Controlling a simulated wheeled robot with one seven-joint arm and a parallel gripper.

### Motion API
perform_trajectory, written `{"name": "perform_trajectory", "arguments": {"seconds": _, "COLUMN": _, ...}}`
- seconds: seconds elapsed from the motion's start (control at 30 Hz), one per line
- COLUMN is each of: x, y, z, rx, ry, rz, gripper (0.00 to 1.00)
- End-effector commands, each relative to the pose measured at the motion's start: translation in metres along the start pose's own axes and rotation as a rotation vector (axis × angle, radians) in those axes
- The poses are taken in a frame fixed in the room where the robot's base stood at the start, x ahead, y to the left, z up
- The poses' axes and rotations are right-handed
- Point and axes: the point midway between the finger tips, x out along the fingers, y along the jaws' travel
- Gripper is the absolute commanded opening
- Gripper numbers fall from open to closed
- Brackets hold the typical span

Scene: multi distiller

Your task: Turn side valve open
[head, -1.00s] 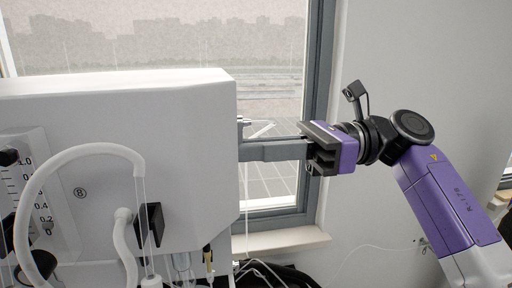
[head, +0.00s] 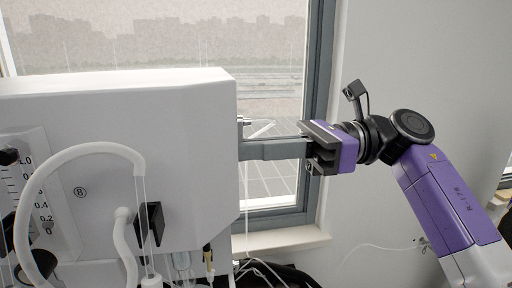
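The white distiller housing (head: 190,110) fills the left of the head view. A small metal fitting (head: 244,121) sticks out from its right side; it looks like the side valve, but its handle and setting are too small to make out. My gripper (head: 311,149) is to the right of the fitting and a little lower in the picture, with its dark fingers towards the distiller. A visible space separates them, and the gripper touches nothing that I can see. The finger gap is not clear from this angle.
A window with a grey frame (head: 318,100) and crossbar lies behind the gripper. A black square part (head: 150,224), a white hose (head: 85,152) and glass tubes are on the distiller's front. Cables lie below the sill (head: 282,241).

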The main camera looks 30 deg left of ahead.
Motion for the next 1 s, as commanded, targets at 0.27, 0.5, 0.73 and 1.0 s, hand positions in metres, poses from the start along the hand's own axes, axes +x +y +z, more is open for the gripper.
{"name": "perform_trajectory", "arguments": {"seconds": 0.27, "x": -0.0006, "y": -0.0001, "z": 0.0006, "rx": 0.0, "ry": -0.001, "rz": -0.001, "gripper": 0.0}}
{"name": "perform_trajectory", "arguments": {"seconds": 0.5, "x": -0.0006, "y": -0.0001, "z": 0.0007, "rx": 0.0, "ry": -0.002, "rz": -0.001, "gripper": 0.0}}
{"name": "perform_trajectory", "arguments": {"seconds": 0.73, "x": -0.0015, "y": -0.0002, "z": 0.0019, "rx": -0.001, "ry": 0.024, "rz": -0.002, "gripper": 0.0}}
{"name": "perform_trajectory", "arguments": {"seconds": 1.0, "x": -0.006, "y": -0.0001, "z": 0.0074, "rx": -0.003, "ry": 0.165, "rz": -0.003, "gripper": 0.0}}
